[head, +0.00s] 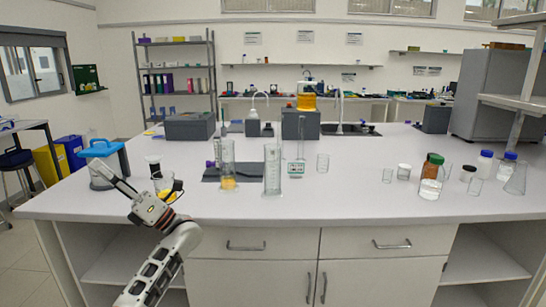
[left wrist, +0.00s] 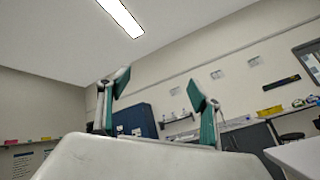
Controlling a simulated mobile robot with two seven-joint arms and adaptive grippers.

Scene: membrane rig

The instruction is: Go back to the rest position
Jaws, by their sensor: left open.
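My left gripper (head: 136,181) is above the front left part of the white bench (head: 330,206), and my left arm comes up from the bottom edge of the head view. In the left wrist view the gripper (left wrist: 158,92) shows two teal-padded fingers spread apart. My right gripper is in neither view.
A blue-handled container (head: 101,150) stands close to my left gripper. Right of it are a glass cylinder with yellow liquid (head: 228,182) and a clear cylinder (head: 272,170). The front middle is clear.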

